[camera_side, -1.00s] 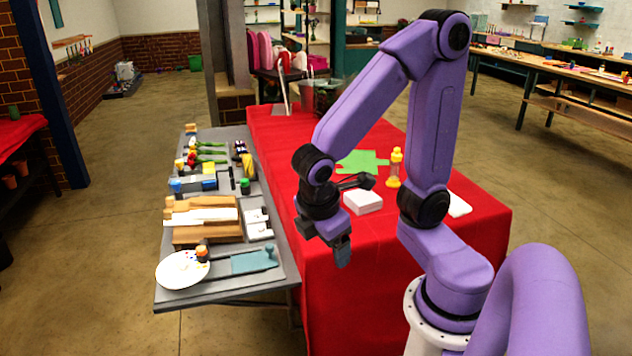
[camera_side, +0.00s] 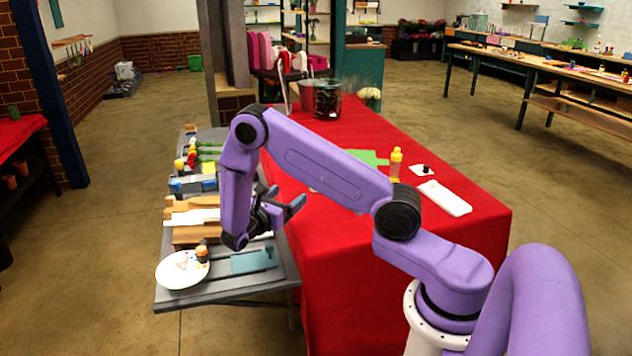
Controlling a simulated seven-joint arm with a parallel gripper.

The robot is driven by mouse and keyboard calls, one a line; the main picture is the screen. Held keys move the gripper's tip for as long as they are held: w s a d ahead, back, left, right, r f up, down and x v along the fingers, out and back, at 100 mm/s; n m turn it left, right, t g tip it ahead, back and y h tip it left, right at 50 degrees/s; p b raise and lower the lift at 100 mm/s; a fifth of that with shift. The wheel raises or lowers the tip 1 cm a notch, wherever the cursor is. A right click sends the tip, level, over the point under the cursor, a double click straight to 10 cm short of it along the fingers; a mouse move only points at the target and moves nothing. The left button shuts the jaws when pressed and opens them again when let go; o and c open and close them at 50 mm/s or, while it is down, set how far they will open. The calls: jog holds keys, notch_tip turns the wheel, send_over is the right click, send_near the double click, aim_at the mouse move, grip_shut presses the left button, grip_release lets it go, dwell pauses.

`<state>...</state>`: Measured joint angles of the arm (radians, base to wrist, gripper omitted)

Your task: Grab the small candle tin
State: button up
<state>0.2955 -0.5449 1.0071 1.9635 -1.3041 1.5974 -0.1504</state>
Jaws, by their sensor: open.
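I cannot make out a small candle tin for certain. A small orange jar with a dark top (camera_side: 202,253) stands on the white plate (camera_side: 175,274) at the front of the grey side table; I cannot tell whether it is the tin. My gripper (camera_side: 293,212) is open, with its fingers pointing right, over the gap between the grey table and the red-covered table. It looks empty. My forearm and wrist hide part of the grey table's right side.
The grey table (camera_side: 225,292) also holds wooden boards (camera_side: 190,235), a blue-grey mat (camera_side: 252,262) and flowers (camera_side: 190,158). The red table's front is clear.

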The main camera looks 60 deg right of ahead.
jog(key=shift+w+d+f, duration=0.1)
jog(key=shift+d+f, duration=0.05)
jog(key=shift+d, duration=0.5)
jog(key=d, duration=1.1)
jog(key=shift+d, duration=0.1)
jog(key=shift+s+d+f, duration=0.15)
jog(key=shift+s+d, duration=0.05)
jog(key=shift+d, duration=1.15)
jog(key=shift+s+d+f, duration=0.15)
jog(key=shift+d, duration=1.15)
jog(key=c, duration=1.1)
